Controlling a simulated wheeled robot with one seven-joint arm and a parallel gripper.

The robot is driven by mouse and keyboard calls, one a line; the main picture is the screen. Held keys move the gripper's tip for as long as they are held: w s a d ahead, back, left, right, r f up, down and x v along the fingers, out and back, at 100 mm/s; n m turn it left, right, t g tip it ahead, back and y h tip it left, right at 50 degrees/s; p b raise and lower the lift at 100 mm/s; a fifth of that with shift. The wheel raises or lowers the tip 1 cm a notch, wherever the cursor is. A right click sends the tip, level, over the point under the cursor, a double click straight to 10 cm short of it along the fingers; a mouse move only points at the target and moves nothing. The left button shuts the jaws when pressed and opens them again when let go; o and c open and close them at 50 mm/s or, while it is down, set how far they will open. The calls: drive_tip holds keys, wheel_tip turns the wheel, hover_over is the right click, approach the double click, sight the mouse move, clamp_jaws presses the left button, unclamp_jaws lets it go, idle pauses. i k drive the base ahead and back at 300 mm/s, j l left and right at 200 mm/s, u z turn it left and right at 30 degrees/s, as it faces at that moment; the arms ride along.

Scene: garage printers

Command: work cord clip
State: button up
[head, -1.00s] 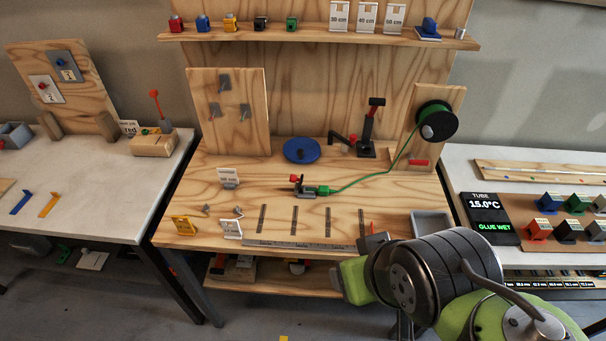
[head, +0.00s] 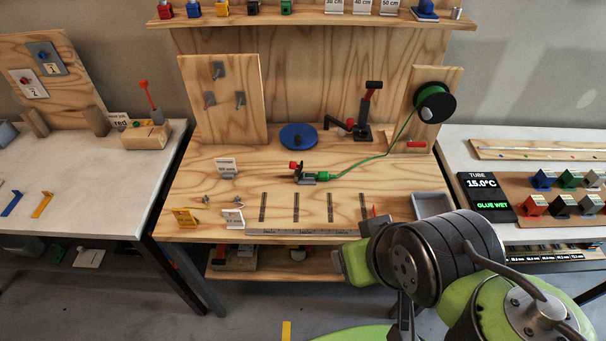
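A green cord (head: 375,157) runs from a black-and-green spool (head: 434,102) on the upright board at the right of the middle bench down to a small clamp-like fixture (head: 308,177) on the bench top. I cannot tell which part is the cord clip. My arm fills the lower right of the head view, in front of the bench's right front corner. My gripper's fingers do not show.
The middle bench (head: 200,160) has dark slots and a metal ruler (head: 300,232) along its front. A blue disc (head: 298,136), a red-topped lever stand (head: 364,120) and a grey tray (head: 432,205) stand on it. Side benches flank it. Floor shows in front.

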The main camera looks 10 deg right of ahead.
sight(293, 165)
drive_tip(key=i+u, duration=0.15)
drive_tip(key=u, duration=0.3)
drive_tip(key=i+l+u, duration=0.1)
drive_tip(key=u, duration=0.3)
drive_tip(key=i+l+u, duration=0.1)
drive_tip(key=u, duration=0.35)
drive_tip(key=i+l+u, duration=0.1)
drive_tip(key=u, duration=0.35)
